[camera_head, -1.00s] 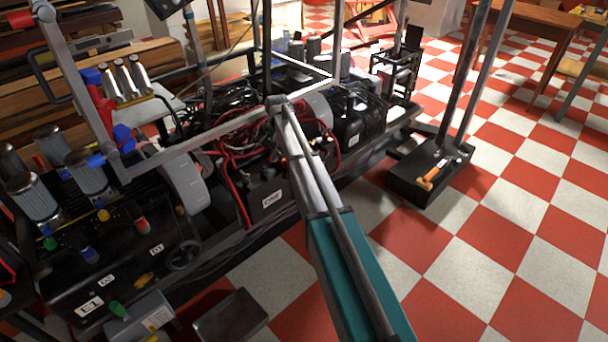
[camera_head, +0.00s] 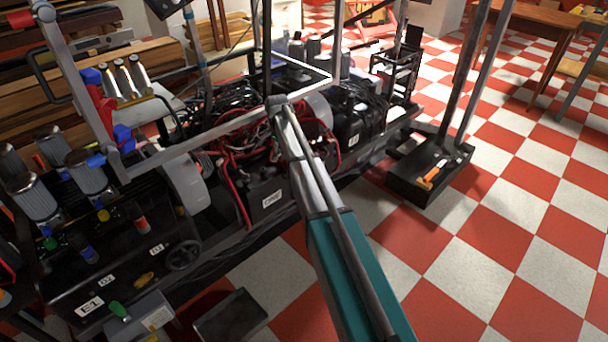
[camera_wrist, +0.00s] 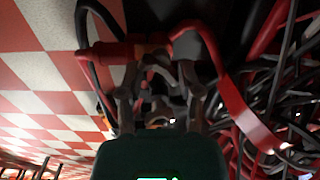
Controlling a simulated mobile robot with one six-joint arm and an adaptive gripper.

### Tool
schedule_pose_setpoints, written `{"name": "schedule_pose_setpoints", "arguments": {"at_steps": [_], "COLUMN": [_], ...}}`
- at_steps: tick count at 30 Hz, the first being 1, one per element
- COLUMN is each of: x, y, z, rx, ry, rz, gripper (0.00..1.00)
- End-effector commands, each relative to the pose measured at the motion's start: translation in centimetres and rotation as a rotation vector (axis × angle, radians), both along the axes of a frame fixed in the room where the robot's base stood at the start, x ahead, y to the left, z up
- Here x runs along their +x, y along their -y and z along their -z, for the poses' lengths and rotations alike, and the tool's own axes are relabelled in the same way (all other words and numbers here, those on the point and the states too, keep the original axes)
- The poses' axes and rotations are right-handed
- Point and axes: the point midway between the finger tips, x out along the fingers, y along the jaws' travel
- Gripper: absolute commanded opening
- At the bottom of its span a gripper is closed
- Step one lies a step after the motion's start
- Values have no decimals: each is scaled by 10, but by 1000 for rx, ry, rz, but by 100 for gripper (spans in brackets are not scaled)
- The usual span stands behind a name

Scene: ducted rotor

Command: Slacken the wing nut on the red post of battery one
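Battery one is the black box labelled ONE (camera_head: 272,200) in the rig, with red cables (camera_head: 232,185) running over and beside it. My arm crosses in front of it in the head view and hides part of its top, and my gripper does not show there. In the wrist view my gripper (camera_wrist: 160,95) has its two fingers apart, close to a thick red cable end (camera_wrist: 108,50) with a copper-coloured part beside it. The red post and its wing nut cannot be made out at the fingertips. I cannot tell whether the fingers hold anything.
Loose red and black cables (camera_wrist: 275,110) crowd the right of the wrist view. A grey frame bar (camera_head: 205,137) runs over the rig. A black stand base (camera_head: 425,172) with an orange-handled tool stands to the right. The checkered floor (camera_head: 500,240) is clear on the right.

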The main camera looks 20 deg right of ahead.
Motion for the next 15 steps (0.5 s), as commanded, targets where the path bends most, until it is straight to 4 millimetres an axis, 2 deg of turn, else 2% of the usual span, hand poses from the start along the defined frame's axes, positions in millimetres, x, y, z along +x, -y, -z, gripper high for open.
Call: {"name": "schedule_pose_setpoints", "arguments": {"at_steps": [3,15], "x": [0,0], "y": [0,0], "z": [-2,-40], "rx": [0,0], "ry": [0,0], "rz": [70,62], "gripper": [46,46]}}
